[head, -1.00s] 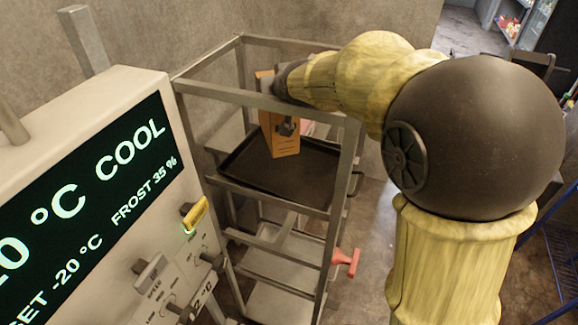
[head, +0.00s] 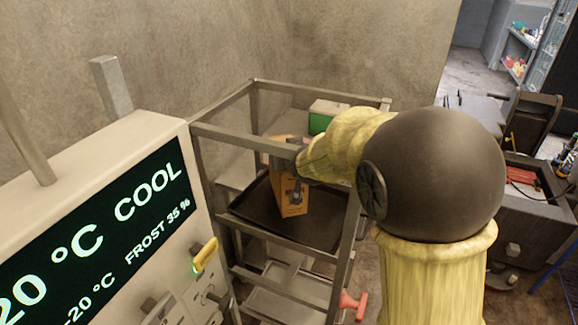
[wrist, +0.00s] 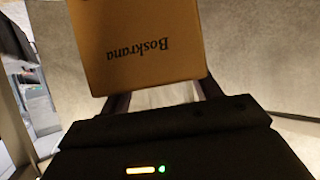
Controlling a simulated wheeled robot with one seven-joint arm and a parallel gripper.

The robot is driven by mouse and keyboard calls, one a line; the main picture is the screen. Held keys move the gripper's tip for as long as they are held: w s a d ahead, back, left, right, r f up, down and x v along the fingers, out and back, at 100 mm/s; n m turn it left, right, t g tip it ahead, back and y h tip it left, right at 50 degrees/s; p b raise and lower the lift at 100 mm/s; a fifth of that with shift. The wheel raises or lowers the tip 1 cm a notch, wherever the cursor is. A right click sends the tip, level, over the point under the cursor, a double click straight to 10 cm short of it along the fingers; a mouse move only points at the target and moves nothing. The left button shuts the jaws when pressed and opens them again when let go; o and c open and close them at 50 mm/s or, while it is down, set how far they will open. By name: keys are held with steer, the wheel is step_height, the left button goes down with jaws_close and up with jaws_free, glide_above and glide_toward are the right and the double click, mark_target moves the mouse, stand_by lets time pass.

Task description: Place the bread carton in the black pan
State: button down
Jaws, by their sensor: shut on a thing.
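The bread carton (head: 291,196) is an orange-brown box held upright over the middle of the black pan (head: 245,207). The pan is a dark, shallow, rimmed tray on a shelf of the metal rack. I cannot tell whether the carton's bottom touches the pan. My gripper (head: 290,178) is shut on the carton and reaches inside the rack frame from the right. In the wrist view the carton (wrist: 140,50) fills the upper middle, with the word "Boskrana" upside down, and my gripper (wrist: 160,95) has dark fingers against it.
The rack's metal frame (head: 240,131) has bars and posts around the pan. A green and white box (head: 322,116) sits behind my wrist. A control panel with a lit display (head: 100,235) stands at the left. A red handle (head: 354,304) sticks out low on the rack's right.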

step_height(320, 180, down, 4)
steer(key=shift+r+p, duration=0.25)
steer(key=shift+p, duration=0.35)
steer(key=shift+f, duration=0.15)
steer(key=shift+c, duration=1.5)
jaws_free()
